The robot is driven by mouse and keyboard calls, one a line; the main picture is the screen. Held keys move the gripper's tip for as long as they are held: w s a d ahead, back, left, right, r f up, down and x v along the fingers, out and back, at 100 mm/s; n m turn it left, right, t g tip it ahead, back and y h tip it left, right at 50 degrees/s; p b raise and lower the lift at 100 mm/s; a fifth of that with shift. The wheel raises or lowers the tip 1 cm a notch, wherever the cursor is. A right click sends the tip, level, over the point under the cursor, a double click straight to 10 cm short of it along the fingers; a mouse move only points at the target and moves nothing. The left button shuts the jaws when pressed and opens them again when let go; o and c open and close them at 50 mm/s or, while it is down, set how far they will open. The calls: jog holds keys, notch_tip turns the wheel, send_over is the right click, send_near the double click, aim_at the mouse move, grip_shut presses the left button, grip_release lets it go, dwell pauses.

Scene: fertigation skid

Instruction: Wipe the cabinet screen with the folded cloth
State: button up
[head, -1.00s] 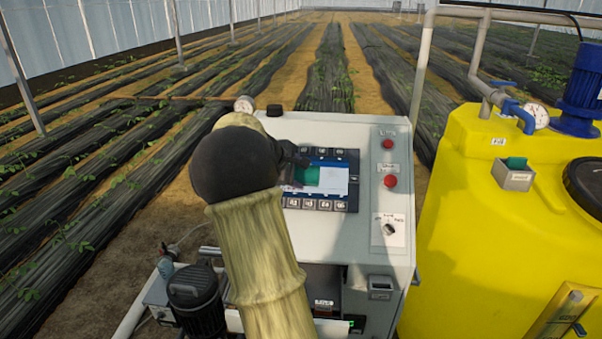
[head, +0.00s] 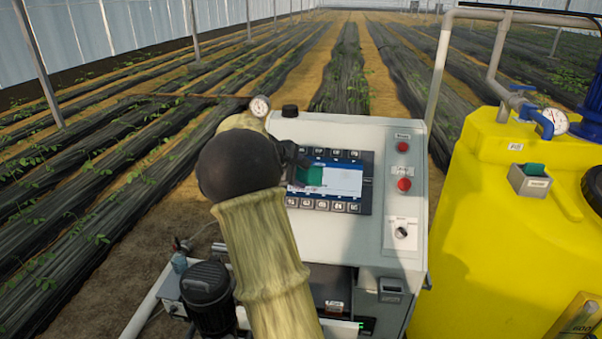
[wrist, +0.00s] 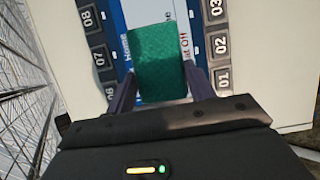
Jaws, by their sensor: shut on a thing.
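The cabinet screen (head: 343,181) is a lit white and blue panel framed by dark numbered keys, on the sloped face of the grey cabinet. It also shows in the wrist view (wrist: 180,15). My gripper (wrist: 160,85) is shut on the green folded cloth (wrist: 160,60), which lies over the screen between the two fingers. In the head view the cloth (head: 313,176) covers the left part of the screen. I cannot tell whether it touches the glass. My arm hides the cabinet's left side in the head view.
Two red buttons (head: 404,184) and a rotary switch (head: 401,232) sit right of the screen. A yellow tank (head: 470,240) stands at right, with a small grey holder (head: 529,185) containing something green. A dark pump motor (head: 207,290) is at lower left. A gauge (head: 260,106) rises behind the cabinet.

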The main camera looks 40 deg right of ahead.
jog(key=shift+w+a, duration=0.1)
jog(key=shift+w+a+p, duration=0.6)
jog(key=shift+w+a, duration=0.45)
jog(key=shift+w, duration=0.2)
jog(key=shift+s+a+r+p, duration=0.15)
jog(key=shift+s+a+r, duration=0.35)
jog(key=shift+r, duration=0.25)
jog(key=shift+s+a+r+p, duration=0.15)
jog(key=shift+s+a+r, duration=0.3)
jog(key=shift+r, duration=0.25)
jog(key=shift+s+a+r+p, duration=0.15)
jog(key=shift+s+a+r, duration=0.25)
jog(key=shift+a+r, duration=0.25)
jog(key=shift+d+r, duration=0.1)
jog(key=shift+r, duration=0.1)
jog(key=shift+s+a+r+p, duration=0.2)
jog(key=shift+s+a+r, duration=0.2)
jog(key=shift+r, duration=0.15)
jog(key=shift+s+a+r+p, duration=0.15)
jog(key=shift+s+a+r, duration=0.15)
jog(key=shift+r, duration=0.2)
